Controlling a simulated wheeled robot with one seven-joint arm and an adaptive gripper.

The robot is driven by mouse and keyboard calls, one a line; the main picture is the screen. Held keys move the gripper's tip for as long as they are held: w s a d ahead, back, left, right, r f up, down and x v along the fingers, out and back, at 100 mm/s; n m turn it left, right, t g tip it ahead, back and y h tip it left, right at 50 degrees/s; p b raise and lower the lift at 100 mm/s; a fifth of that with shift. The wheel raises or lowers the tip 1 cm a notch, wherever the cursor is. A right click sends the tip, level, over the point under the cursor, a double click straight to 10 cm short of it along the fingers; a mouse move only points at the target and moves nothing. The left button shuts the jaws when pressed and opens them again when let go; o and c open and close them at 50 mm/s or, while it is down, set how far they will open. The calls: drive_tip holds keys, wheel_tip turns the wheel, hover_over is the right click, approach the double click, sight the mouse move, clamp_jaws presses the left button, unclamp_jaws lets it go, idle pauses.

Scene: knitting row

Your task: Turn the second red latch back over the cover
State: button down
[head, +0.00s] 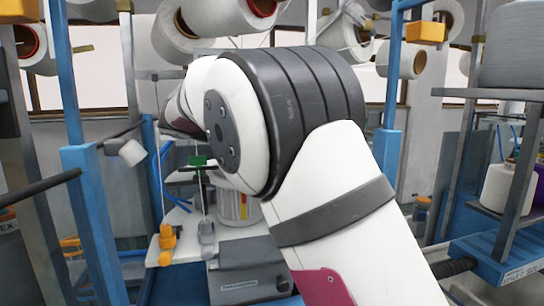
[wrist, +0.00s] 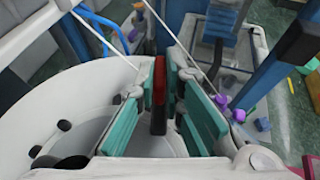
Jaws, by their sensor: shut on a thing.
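My gripper (wrist: 160,68), with teal pads on its fingers, is in the middle of the wrist view. Its fingers are shut on a narrow upright red piece (wrist: 159,84), which looks like the red latch. A dark part shows just below the red. In the head view my own arm hides the gripper and the latch. I cannot make out the cover for sure, nor whether the latch lies over it.
In the head view, blue posts (head: 88,200) stand left and right of my arm. Yarn cones (head: 215,22) hang above. A grey box (head: 248,282), a striped can (head: 238,207) and orange clips (head: 167,240) are below. Purple pieces (wrist: 238,114) lie right in the wrist view.

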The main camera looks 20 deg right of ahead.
drive_tip(key=shift+a+f+m+g, duration=0.1)
drive_tip(key=shift+m+g, duration=0.2)
drive_tip(key=shift+g, duration=0.1)
drive_tip(key=c, duration=1.7)
unclamp_jaws()
drive_tip(key=v, duration=1.2)
